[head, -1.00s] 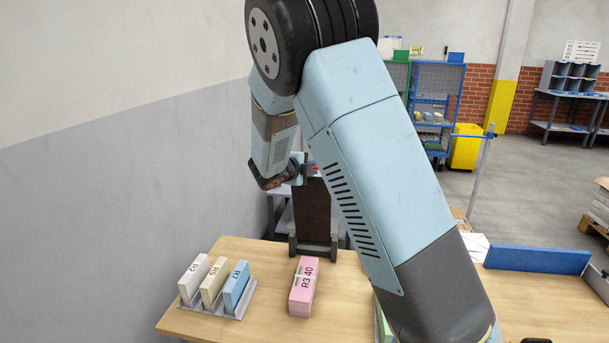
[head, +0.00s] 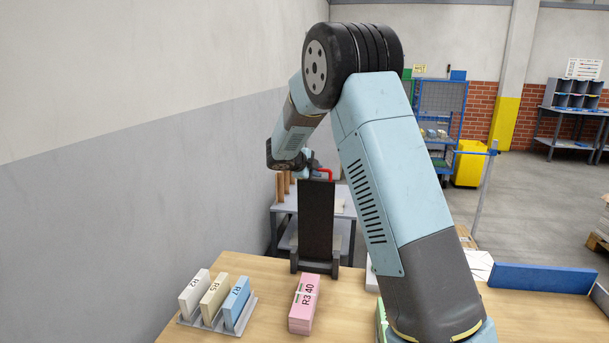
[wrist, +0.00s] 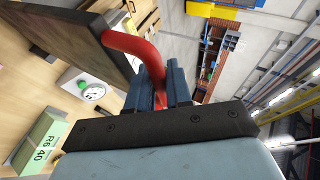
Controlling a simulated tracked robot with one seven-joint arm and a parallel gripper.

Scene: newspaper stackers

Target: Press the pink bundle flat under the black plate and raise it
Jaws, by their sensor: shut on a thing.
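The pink bundle (head: 302,306), marked R3 40, lies on the wooden table in front of the black plate. The black plate (head: 317,215) stands raised, nearly upright, in a dark frame at the table's back edge, clear of the bundle. My gripper (head: 311,170) is at the plate's top edge, by its red handle (head: 326,174). In the wrist view, my gripper (wrist: 160,92) is shut on the red handle (wrist: 136,48), which joins the plate (wrist: 72,38). The fingertips are partly hidden in the head view.
A rack (head: 235,322) with white, cream and blue bundles stands on the left. A green bundle (wrist: 38,145), marked R6 40, and a white box with a green button (wrist: 92,92) show in the wrist view. A blue rail (head: 540,278) edges the table's right.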

